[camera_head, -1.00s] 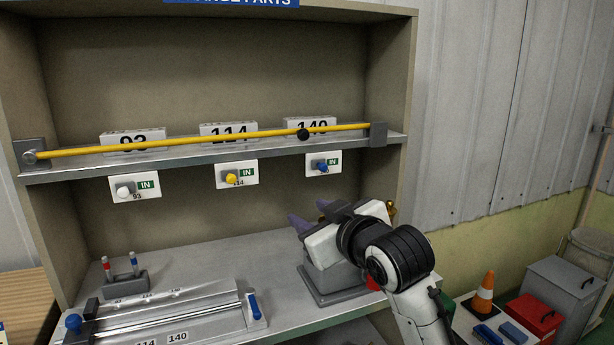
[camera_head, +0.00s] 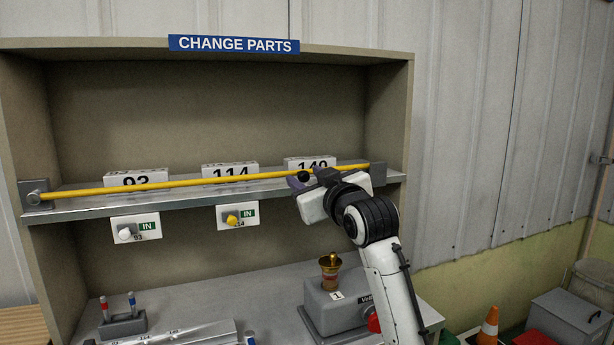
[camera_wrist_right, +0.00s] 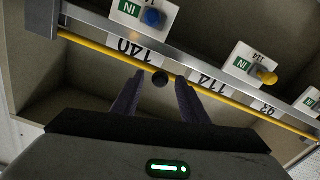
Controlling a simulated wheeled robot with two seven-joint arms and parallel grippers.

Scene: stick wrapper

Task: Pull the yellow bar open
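The yellow bar (camera_head: 185,182) runs straight across the front of the upper shelf, between grey end brackets. It also shows in the right wrist view (camera_wrist_right: 98,47). A round black knob (camera_head: 303,176) sits on the bar in front of the 140 block; it shows in the right wrist view too (camera_wrist_right: 160,80). My right gripper (camera_head: 307,181) is raised at the knob. In the right wrist view its two purple fingers (camera_wrist_right: 159,84) are apart, one on each side of the knob, with no clear contact visible. My left gripper is out of view.
White blocks marked 93 (camera_head: 138,181), 114 (camera_head: 229,172) and 140 (camera_head: 300,163) stand behind the bar. IN tags with knobs hang below the shelf edge (camera_head: 180,200). A grey box with a brass top (camera_head: 330,275) stands on the lower counter.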

